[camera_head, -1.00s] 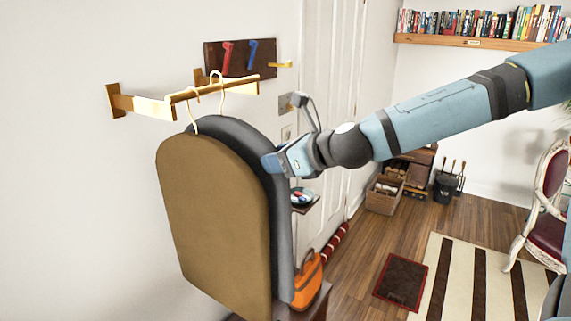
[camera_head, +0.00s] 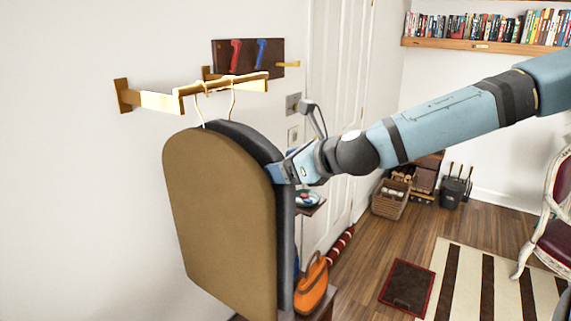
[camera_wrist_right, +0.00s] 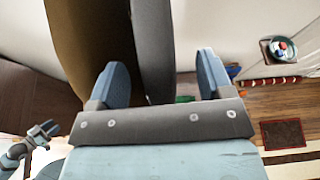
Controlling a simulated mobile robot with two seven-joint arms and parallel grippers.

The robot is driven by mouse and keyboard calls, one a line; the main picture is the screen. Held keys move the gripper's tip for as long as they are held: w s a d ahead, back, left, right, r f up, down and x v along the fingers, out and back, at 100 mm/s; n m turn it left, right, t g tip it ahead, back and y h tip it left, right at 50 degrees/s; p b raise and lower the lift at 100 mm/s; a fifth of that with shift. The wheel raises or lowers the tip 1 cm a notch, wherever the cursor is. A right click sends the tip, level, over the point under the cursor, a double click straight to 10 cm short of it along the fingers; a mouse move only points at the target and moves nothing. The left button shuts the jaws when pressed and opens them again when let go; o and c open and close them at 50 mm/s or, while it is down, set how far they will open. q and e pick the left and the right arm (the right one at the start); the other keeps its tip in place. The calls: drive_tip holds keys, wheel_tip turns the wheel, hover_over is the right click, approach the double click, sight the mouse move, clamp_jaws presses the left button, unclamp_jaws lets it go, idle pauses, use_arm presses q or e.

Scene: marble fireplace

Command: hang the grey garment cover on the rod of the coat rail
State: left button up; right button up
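The grey garment cover (camera_head: 287,235) hangs upright behind a brown garment cover (camera_head: 222,220), mostly hidden by it. Its thin hook (camera_head: 233,100) reaches up to the rod (camera_head: 225,84) of the coat rail and appears to be over it. My right gripper (camera_head: 279,173) is at the grey cover's right edge. In the right wrist view my right gripper (camera_wrist_right: 163,82) has its fingers wide apart, with the grey cover's edge (camera_wrist_right: 153,45) between them and gaps on both sides. What looks like my left gripper (camera_wrist_right: 46,131) shows small at the lower left there.
The brown cover's hook (camera_head: 201,108) is also at the rod, close to the grey one. A peg board (camera_head: 248,58) is on the wall behind. The floor (camera_head: 385,247) right of the covers is partly clear.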

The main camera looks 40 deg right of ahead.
drive_tip(key=shift+s, duration=0.1)
drive_tip(key=v, duration=1.3)
drive_tip(key=shift+s+r, duration=0.25)
drive_tip(key=shift+s, duration=0.05)
drive_tip(key=shift+w+d+f, duration=0.1)
